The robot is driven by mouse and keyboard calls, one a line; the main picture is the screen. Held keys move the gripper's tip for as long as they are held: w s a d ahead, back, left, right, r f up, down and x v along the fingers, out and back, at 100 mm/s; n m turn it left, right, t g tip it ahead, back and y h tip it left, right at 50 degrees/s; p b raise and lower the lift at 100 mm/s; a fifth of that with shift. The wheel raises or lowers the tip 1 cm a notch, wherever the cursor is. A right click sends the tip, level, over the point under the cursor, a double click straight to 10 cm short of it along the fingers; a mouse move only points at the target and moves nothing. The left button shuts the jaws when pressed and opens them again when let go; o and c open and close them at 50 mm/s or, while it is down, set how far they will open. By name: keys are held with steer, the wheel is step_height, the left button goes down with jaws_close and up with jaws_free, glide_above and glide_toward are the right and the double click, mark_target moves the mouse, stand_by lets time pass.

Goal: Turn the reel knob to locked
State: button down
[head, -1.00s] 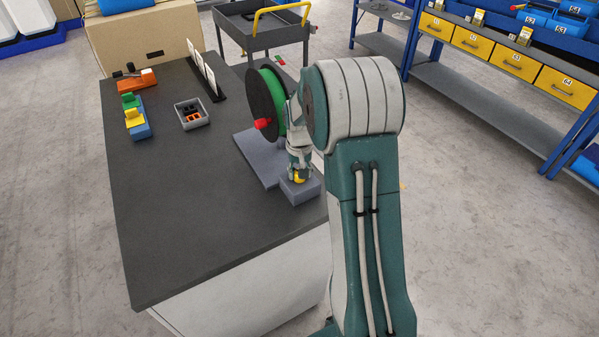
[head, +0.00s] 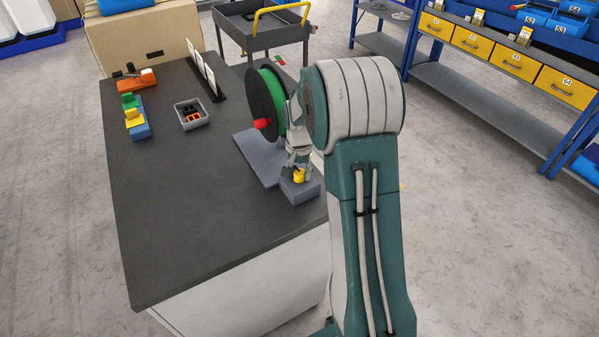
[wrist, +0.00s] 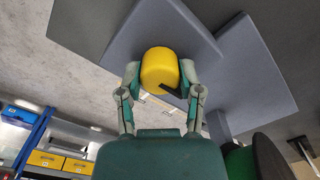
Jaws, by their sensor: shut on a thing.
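The yellow knob (head: 299,177) sits on a small grey block (head: 302,193) at the right edge of the dark table. My gripper (head: 297,170) reaches down over it, with its fingers around the knob. In the wrist view the yellow knob (wrist: 159,66) lies between the two fingertips of my gripper (wrist: 160,80), which is shut on it. A dark mark shows on the knob's near edge. The reel (head: 258,97), with black flange, green winding and red hub end (head: 263,123), stands behind the knob; my arm hides part of it. Lock markings are not readable.
A grey plate (head: 256,160) lies under the reel. A small grey bin (head: 192,114), an orange tool (head: 136,80) and a blue block with green and yellow parts (head: 142,131) stand farther left. The table's front half is clear.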

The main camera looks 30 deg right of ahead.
mark_target(299, 171)
steer(key=shift+c, duration=1.3)
jaws_free()
steer(key=shift+f, duration=0.1)
step_height(299, 171, up, 12)
steer(key=shift+w, duration=0.1)
